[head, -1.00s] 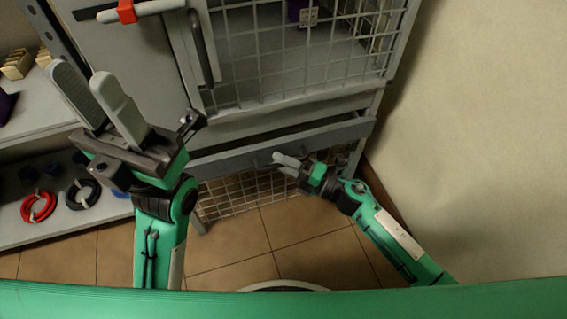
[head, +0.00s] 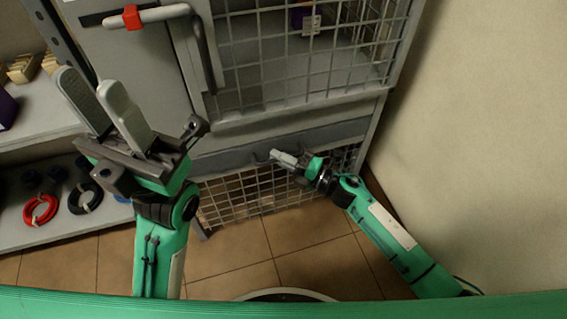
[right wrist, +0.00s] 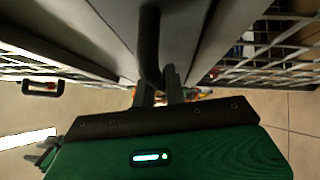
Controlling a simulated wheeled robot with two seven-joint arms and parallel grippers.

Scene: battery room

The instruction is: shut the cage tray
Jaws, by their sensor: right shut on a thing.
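The cage tray (head: 228,158) is a grey drawer with a long, flat front low on the mesh cage (head: 300,107). Its front sits close beneath the cage's lower frame; I cannot tell whether it is fully flush. My right gripper (head: 277,156) is at the middle of this front, shut on the tray's dark handle. In the right wrist view, the handle (right wrist: 149,45) is a dark bar running down between the fingers of the right gripper (right wrist: 160,82). My left gripper (head: 86,86) is raised left of the cage, open and empty.
A door handle (head: 208,55) and a bar with a red clip (head: 132,17) are above. A shelf at left holds red (head: 40,209) and black (head: 85,197) cable coils. A plain wall (head: 480,130) stands close on the right. The tiled floor ahead is clear.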

